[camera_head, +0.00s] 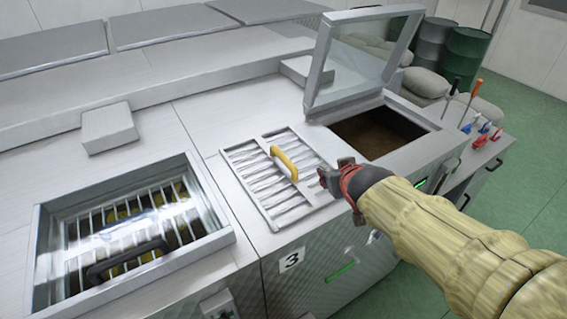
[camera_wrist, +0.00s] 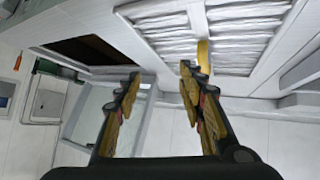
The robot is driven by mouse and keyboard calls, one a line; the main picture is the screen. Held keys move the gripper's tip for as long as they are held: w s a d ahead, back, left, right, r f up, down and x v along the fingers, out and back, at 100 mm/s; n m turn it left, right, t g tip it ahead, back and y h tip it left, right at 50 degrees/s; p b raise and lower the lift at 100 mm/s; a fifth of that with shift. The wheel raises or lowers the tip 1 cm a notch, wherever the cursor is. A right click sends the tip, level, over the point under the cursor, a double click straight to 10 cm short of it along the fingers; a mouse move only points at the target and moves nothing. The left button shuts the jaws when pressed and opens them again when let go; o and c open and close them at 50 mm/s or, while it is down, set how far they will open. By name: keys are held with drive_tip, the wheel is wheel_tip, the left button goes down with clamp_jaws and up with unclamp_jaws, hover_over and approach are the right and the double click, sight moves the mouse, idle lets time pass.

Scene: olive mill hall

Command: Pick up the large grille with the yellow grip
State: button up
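The large grille (camera_head: 262,205) lies flat on the metal top of the machine, between a closed glass-lidded hatch and an open hatch. Its yellow grip (camera_head: 284,163) arches up from its middle. In the wrist view the grille (camera_wrist: 240,35) is at the upper right, and its yellow grip (camera_wrist: 203,56) shows just above the right fingertip. My gripper (camera_head: 326,177) is just right of the grille in the head view, apart from the grip. In the wrist view my gripper (camera_wrist: 160,80) has its two fingers spread with nothing between them.
An open hatch (camera_head: 420,128) with a raised glass lid (camera_head: 362,62) stands behind my gripper. At the left a glass-covered hatch (camera_head: 215,236) has a black handle (camera_head: 125,258). A side bench (camera_head: 470,150) holds several tools. A grey block (camera_head: 108,126) sits at the back left.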

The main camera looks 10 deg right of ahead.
sight(290, 162)
drive_tip(key=w+a+f+n+y, duration=0.1)
drive_tip(key=w+f, duration=0.1)
drive_tip(key=w, duration=0.1)
drive_tip(key=w+a+f+t+y, duration=0.1)
drive_tip(key=w+f, duration=0.1)
drive_tip(key=w, duration=0.2)
drive_tip(key=w+a+f+n+t+y, duration=0.1)
drive_tip(key=w+f+y, duration=0.1)
drive_tip(key=w, duration=0.1)
drive_tip(key=shift+w+a+f+n, duration=0.1)
drive_tip(key=shift+w+a+n, duration=0.1)
drive_tip(key=shift+a+n, duration=0.1)
drive_tip(key=shift+w+a+f+n+t+y, duration=0.2)
drive_tip(key=shift+a+f+y, duration=0.2)
drive_tip(key=shift+a+y, duration=0.2)
drive_tip(key=shift+w+a+f+n+t+y, duration=0.1)
drive_tip(key=shift+w+a+f+n+y, duration=0.1)
drive_tip(key=shift+a+f+y, duration=0.3)
drive_tip(key=shift+w+a, duration=0.2)
drive_tip(key=shift+w, duration=0.05)
drive_tip(key=x, duration=0.7)
drive_tip(key=shift+w+r+p, duration=0.2)
drive_tip(key=shift+r+p, duration=0.15)
drive_tip(key=shift+p, duration=0.05)
drive_tip(key=shift+c, duration=0.9)
drive_tip(key=c, duration=0.7)
clamp_jaws()
